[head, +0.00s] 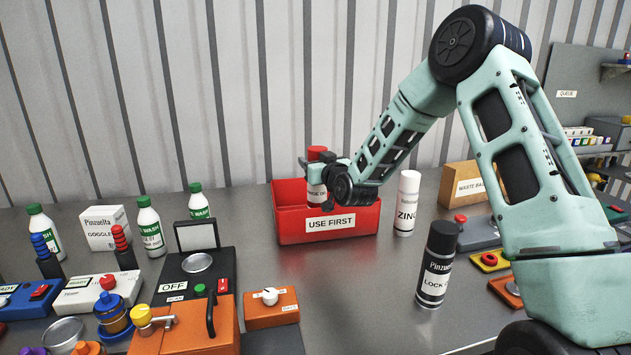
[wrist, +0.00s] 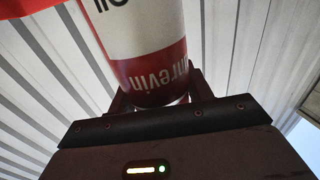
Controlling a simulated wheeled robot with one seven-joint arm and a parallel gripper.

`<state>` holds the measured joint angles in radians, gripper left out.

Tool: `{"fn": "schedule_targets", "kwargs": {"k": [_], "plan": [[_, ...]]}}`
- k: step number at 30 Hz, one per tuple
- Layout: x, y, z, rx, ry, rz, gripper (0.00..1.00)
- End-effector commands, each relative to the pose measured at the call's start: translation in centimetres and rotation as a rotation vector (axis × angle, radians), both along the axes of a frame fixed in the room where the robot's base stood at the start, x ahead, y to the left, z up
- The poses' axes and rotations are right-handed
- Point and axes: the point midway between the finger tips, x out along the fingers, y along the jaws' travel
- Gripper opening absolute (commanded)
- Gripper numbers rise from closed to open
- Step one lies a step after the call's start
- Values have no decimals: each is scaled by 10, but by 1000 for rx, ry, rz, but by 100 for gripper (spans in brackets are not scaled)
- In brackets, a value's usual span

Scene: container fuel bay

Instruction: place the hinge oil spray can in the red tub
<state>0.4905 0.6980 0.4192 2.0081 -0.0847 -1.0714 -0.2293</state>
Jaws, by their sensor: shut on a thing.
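The red tub (head: 291,226) stands on the grey bench near the wall, with a "USE FIRST" label on its front. The hinge oil spray can (head: 316,190), white with a red cap and red base, is upright in the head view, in or just above the tub. Its lower end is hidden by the tub's front wall and my gripper. My gripper (head: 330,178) reaches in from the right over the tub and is shut on the can. In the wrist view the can (wrist: 145,45) rises from between the fingers (wrist: 155,100), and a red edge shows at upper left.
A white ZINC can (head: 407,205) and a black-capped lock spray can (head: 436,265) stand right of the tub. An orange control box (head: 271,307) and a black device (head: 195,275) with a raised lid stand at front left. Bare bench lies before the tub.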

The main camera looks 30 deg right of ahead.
Motion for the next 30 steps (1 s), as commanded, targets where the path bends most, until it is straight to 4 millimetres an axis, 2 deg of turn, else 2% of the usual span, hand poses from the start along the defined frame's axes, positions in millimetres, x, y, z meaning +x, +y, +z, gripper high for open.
{"fn": "schedule_targets", "kwargs": {"k": [3, 8, 15, 29, 30], "plan": [[0, 0, -15, 1, -3, 1, 0], [0, 0, -26, 1, -3, 0, 0], [0, 0, -57, 1, -2, 0, 0], [0, 0, -66, 0, -5, 0, 0], [0, 0, -68, 0, -2, 0, 53]]}}
